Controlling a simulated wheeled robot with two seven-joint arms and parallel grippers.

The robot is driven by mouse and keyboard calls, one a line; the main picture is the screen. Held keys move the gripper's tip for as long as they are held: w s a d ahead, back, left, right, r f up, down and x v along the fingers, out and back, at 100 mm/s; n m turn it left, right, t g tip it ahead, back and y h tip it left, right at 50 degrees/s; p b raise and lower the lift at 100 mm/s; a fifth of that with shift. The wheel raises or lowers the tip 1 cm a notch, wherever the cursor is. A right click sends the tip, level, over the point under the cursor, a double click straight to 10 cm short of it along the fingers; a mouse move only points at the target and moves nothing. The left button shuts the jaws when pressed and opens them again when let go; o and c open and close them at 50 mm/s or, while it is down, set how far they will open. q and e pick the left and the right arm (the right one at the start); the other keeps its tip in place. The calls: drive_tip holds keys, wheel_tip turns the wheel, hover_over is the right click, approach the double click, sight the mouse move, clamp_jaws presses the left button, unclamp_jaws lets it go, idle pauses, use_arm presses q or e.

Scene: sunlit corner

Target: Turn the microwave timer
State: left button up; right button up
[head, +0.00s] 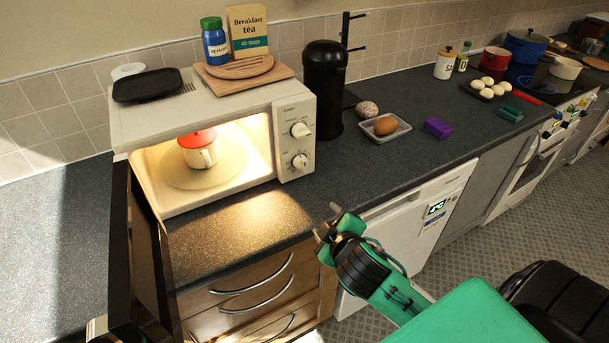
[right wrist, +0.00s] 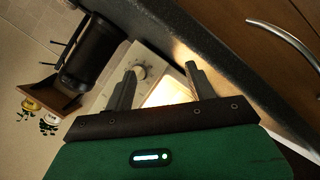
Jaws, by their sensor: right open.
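The microwave (head: 215,125) stands on the dark counter with its door (head: 140,255) swung open and its inside lit. A white pot with a red lid (head: 200,150) sits on the turntable inside. Two knobs are on the right-hand panel: an upper knob (head: 301,130) and a lower knob (head: 300,161). I cannot read which is the timer. My right gripper (head: 327,222) is open and empty in front of the counter edge, below and right of the knobs, apart from them. In the right wrist view, a knob (right wrist: 137,70) shows beyond the open fingers (right wrist: 160,85). My left gripper is not in view.
A black cylinder (head: 324,90) stands right of the microwave. A tray with an egg (head: 385,126) and a purple block (head: 438,128) lie further right. Boards, a box (head: 247,30) and a jar (head: 214,42) sit on top. The counter in front of the microwave is clear.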

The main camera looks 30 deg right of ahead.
sight(303, 166)
drive_tip(key=w+r+n+t, duration=0.2)
drive_tip(key=w+r+t, duration=0.1)
drive_tip(key=r, duration=0.3)
drive_tip(key=p+x, duration=0.1)
drive_tip(key=x, duration=0.8)
drive_tip(key=f+p+x, duration=0.1)
drive_tip(key=x, duration=0.4)
drive_tip(key=shift+s+d+p, duration=0.1)
drive_tip(key=shift+p, duration=0.25)
drive_tip(key=c, duration=1)
